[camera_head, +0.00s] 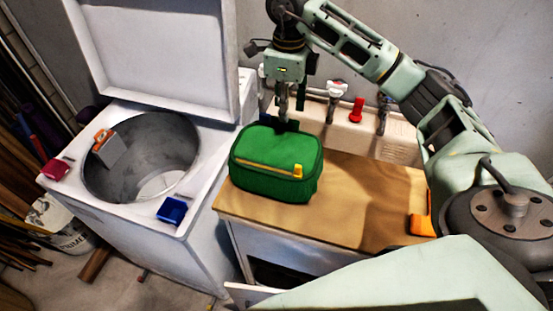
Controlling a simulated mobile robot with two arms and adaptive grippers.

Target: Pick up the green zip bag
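The green zip bag (275,172) stands on the wooden top (372,192) of a low cabinet, with its yellow zip and yellow tab facing the front. My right gripper (286,124) points down from above, with its fingertips at the bag's top back edge. The dark fingertips overlap the bag's edge in the picture, and I cannot tell if they grip it. My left gripper is not in view.
An open top-loading washer (207,185) stands left, with a blue box (173,210), a dark red item (55,169) and an orange-and-grey item (108,147) at its rim. Taps and a red item (356,110) are behind. An orange object (421,225) lies right.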

